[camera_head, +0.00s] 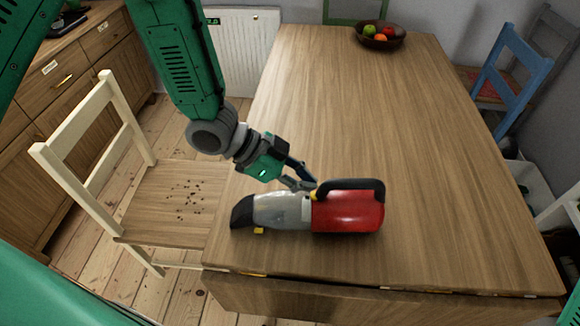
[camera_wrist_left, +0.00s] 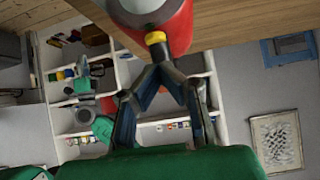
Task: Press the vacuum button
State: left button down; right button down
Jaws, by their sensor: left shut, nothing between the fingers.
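A handheld vacuum (camera_head: 345,210) lies on the wooden table, with a red body, a black handle and a clear grey nozzle end pointing left. A yellow button (camera_head: 313,195) sits at the front of its handle, and it also shows in the left wrist view (camera_wrist_left: 155,38). My left gripper (camera_head: 308,185) is shut and empty, with its fingertips right beside the yellow button. In the left wrist view its fingertips (camera_wrist_left: 160,68) meet just below the button; I cannot tell whether they touch it. My right gripper is not in view.
The table (camera_head: 430,130) is mostly clear. A fruit bowl (camera_head: 380,38) stands at its far end. A cream chair (camera_head: 150,200) with dark crumbs on its seat stands at the left. A blue chair (camera_head: 510,75) stands at the right.

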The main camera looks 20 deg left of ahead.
aim_at(310, 197)
pick_arm(q)
jog(key=shift+d+f, duration=0.25)
jog(key=shift+f, duration=0.9)
jog(key=shift+a, duration=0.45)
jog(key=shift+d+f, duration=0.25)
jog(key=shift+f, duration=0.7)
